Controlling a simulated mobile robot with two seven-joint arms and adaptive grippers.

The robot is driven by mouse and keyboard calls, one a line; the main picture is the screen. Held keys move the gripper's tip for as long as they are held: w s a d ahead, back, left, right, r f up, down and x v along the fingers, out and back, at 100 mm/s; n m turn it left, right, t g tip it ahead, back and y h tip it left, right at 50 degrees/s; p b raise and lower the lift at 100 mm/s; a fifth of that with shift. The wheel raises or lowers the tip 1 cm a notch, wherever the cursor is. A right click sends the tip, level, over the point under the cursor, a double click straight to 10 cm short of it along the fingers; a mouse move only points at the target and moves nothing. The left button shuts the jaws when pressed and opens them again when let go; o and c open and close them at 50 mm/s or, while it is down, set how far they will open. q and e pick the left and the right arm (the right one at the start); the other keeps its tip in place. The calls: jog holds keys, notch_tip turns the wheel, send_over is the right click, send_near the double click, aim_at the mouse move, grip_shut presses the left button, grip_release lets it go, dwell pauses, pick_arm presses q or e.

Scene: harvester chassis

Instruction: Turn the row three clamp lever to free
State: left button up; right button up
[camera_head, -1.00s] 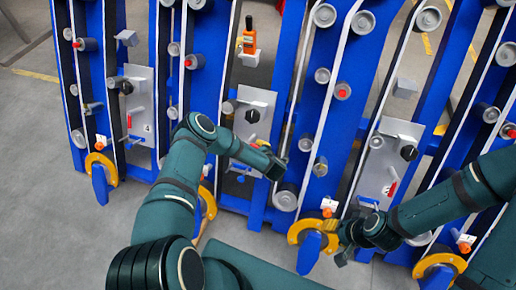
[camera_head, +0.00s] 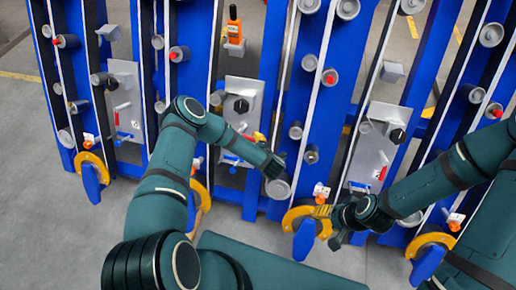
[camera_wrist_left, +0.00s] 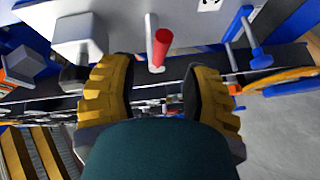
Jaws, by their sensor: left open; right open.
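A red-handled lever (camera_wrist_left: 160,48) stands between the fingers of my left gripper (camera_wrist_left: 160,92) in the left wrist view, apart from both. The lever (camera_head: 241,127) also shows in the head view, low on the middle grey panel (camera_head: 240,93) under a black knob. My left gripper (camera_head: 257,139) is open and partly hidden by its own wrist. A blue T-shaped handle (camera_wrist_left: 245,35) is to the right of the red lever in the wrist view. My right gripper (camera_head: 325,212) is open beside a yellow ring with a blue flap (camera_head: 303,236). Which row is row three cannot be told.
Similar panels stand left (camera_head: 124,90) and right (camera_head: 385,140), each with a knob and red lever. Blue uprights with rollers surround them closely. Grey floor (camera_head: 50,220) is clear at lower left.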

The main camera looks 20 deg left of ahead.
pick_arm(q)
jog(key=v, duration=0.5)
jog(key=shift+s+d+r, duration=0.15)
jog(key=shift+s+r, duration=0.05)
jog(key=shift+r, duration=0.05)
jog(key=s+d+r+m+g+h, duration=0.1)
jog(key=s+d+r+m+h, duration=0.4)
jog(key=d+m+h, duration=0.5)
jog(key=s+a+r+m+g+h, duration=0.1)
jog(key=s+m+g, duration=0.5)
jog(key=s, duration=1)
jog(key=shift+r+m+h, duration=0.6)
jog(key=shift+r+m, duration=0.35)
jog(key=shift+m, duration=0.15)
